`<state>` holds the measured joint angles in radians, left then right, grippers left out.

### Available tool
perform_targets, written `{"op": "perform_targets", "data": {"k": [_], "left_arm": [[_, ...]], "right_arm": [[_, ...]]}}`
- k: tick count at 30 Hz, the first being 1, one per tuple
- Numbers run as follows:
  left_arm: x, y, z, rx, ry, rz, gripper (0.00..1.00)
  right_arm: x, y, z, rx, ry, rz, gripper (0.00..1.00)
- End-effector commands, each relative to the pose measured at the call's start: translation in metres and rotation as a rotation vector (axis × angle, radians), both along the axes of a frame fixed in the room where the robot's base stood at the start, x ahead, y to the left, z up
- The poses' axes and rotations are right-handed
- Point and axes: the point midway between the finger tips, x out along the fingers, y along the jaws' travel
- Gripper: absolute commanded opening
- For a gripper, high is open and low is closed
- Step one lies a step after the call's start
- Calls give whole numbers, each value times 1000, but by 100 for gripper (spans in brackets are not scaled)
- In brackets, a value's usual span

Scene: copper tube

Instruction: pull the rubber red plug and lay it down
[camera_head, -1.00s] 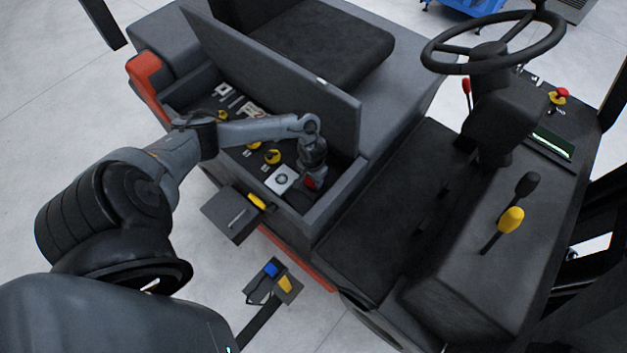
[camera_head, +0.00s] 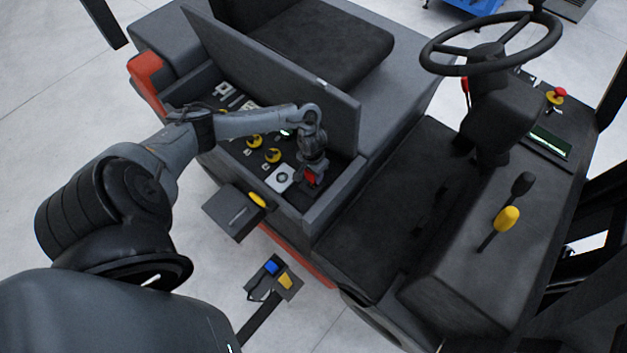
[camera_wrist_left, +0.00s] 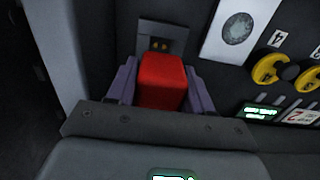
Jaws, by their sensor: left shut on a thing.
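The rubber red plug (camera_wrist_left: 162,80) is a red block between the two fingers of my left gripper (camera_wrist_left: 160,88), which is shut on it. Behind the plug, a grey socket plate (camera_wrist_left: 160,42) shows two small yellowish contacts. The plug looks off these contacts, but how far is hard to tell. In the head view the red plug (camera_head: 309,178) shows below my left gripper (camera_head: 312,168), inside the open compartment near its right end. My right gripper is not in view.
The compartment has a dark raised lid (camera_head: 285,75) behind it and a right wall (camera_head: 335,195). A white square with a round dial (camera_head: 280,179) and yellow knobs (camera_head: 272,156) lie left of the plug. A flat dark floor (camera_head: 385,190) is clear to the right.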

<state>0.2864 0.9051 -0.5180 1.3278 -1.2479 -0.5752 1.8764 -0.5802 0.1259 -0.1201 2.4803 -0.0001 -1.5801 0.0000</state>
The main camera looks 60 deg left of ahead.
Motion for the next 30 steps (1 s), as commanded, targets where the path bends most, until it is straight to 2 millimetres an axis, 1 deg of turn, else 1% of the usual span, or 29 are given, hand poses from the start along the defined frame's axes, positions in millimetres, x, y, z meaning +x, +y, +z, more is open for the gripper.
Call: {"op": "perform_targets", "data": {"k": [5, 17, 30], "left_arm": [[0, 0, 5, 1, -2, 0, 2], [1, 1, 5, 1, -2, 1, 2], [8, 16, 4, 2, -1, 2, 2]], "right_arm": [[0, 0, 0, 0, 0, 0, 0], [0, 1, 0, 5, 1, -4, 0], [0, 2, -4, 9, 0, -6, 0]]}}
